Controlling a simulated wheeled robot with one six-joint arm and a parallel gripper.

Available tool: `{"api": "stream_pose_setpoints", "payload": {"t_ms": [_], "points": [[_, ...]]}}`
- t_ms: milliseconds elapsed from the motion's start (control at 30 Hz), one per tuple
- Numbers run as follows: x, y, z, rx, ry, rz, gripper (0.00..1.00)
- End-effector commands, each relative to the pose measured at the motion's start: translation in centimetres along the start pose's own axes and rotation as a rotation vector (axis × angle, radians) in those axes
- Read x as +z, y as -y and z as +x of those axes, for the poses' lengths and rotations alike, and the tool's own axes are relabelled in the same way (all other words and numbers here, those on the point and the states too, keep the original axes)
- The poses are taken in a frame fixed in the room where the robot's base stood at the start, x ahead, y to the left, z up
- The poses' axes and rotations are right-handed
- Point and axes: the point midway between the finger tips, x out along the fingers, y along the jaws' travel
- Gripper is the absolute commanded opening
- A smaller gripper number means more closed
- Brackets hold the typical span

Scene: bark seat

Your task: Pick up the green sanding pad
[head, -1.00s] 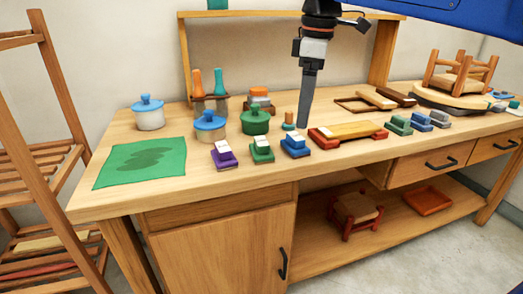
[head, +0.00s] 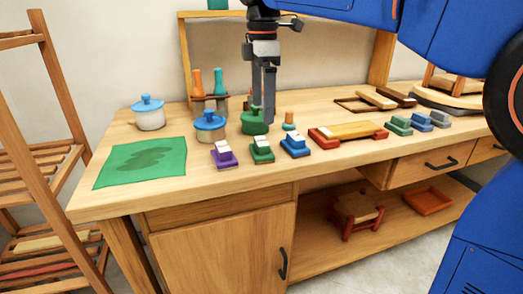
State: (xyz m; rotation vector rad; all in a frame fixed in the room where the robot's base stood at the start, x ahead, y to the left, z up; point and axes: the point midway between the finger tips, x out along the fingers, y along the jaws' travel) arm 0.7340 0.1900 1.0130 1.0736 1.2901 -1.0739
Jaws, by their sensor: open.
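Two small green blocks could be the green sanding pad, and I cannot tell which. One green block with a pale top (head: 262,150) sits near the front edge, between a purple one (head: 223,154) and a blue one (head: 296,145). A plain green block (head: 399,125) lies farther right, beside a blue (head: 421,121) and a grey one (head: 439,119). My gripper (head: 264,112) points down, open and empty, at the green lidded pot (head: 254,124), behind the front green block. Whether it touches the pot is unclear.
A blue-lidded pot (head: 210,127) stands left of the green pot. A red-ended wooden tray (head: 348,132) lies between the two block rows. A green mat (head: 140,163) covers the left of the bench. A small peg (head: 289,121) stands right of my gripper.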

Motion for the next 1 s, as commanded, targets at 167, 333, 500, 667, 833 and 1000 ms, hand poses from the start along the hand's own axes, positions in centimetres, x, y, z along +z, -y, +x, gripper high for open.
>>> {"api": "stream_pose_setpoints", "payload": {"t_ms": [167, 333, 500, 667, 833, 1000], "points": [[0.0, 0.1, 3.2, -0.003, 0.001, 0.001, 0.88], [0.0, 0.0, 5.0, 0.0, 0.0, 0.001, 0.88], [0.0, 0.1, 5.8, -0.001, 0.0, 0.001, 0.88], [-0.2, 0.5, 7.7, -0.002, 0.001, 0.0, 0.88], [-0.3, 0.6, 9.9, -0.001, 0.0, 0.001, 0.88], [-0.3, 0.6, 10.7, 0.0, 0.0, 0.001, 0.88]]}}
